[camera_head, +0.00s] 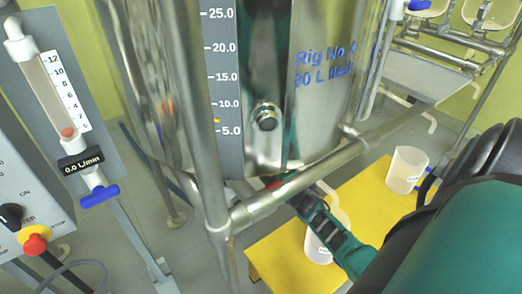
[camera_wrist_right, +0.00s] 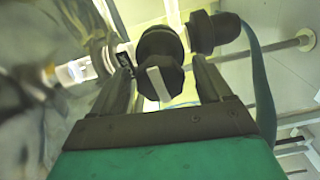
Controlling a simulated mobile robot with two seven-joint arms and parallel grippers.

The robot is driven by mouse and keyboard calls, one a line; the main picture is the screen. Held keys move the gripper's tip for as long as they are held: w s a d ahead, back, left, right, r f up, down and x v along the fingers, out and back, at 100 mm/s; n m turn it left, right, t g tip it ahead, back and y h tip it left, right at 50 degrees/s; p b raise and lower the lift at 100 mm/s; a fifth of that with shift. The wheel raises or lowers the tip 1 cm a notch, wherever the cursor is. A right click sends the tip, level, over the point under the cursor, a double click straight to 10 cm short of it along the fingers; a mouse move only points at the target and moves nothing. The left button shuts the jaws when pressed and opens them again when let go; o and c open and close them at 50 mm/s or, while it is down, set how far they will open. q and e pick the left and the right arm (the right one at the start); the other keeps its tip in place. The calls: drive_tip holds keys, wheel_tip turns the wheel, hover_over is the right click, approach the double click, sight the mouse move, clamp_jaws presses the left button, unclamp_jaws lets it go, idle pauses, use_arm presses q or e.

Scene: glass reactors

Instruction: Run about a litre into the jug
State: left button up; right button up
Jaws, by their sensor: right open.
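The steel-framed vessel marked "Rig No" and "30 L flask" (camera_head: 325,75) fills the middle of the head view. A clear jug (camera_head: 318,248) stands on a yellow platform (camera_head: 275,262) below it, partly hidden by my right gripper (camera_head: 292,190). A pale outlet tube (camera_head: 338,205) shows just above that jug. In the right wrist view the open fingers of my right gripper (camera_wrist_right: 165,88) are on either side of a black knob with a pale bar (camera_wrist_right: 159,80). I cannot tell whether they touch it. The jug's fill level is unclear. My left gripper is out of view.
A steel rail (camera_head: 300,180) crosses in front of the vessel near my right gripper. At left are a flow meter reading 0.0 L/min (camera_head: 80,162), a blue tap (camera_head: 98,196) and a red stop button (camera_head: 35,243).

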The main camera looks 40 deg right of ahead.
use_arm(q)
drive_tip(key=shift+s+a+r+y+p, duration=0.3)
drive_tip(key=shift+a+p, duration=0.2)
drive_tip(key=shift+p, duration=0.55)
use_arm(e)
drive_tip(key=s+a, duration=0.1)
drive_tip(key=s, duration=0.9)
drive_tip(key=shift+s, duration=0.25)
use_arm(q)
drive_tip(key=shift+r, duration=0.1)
use_arm(e)
drive_tip(key=shift+s+a, duration=0.1)
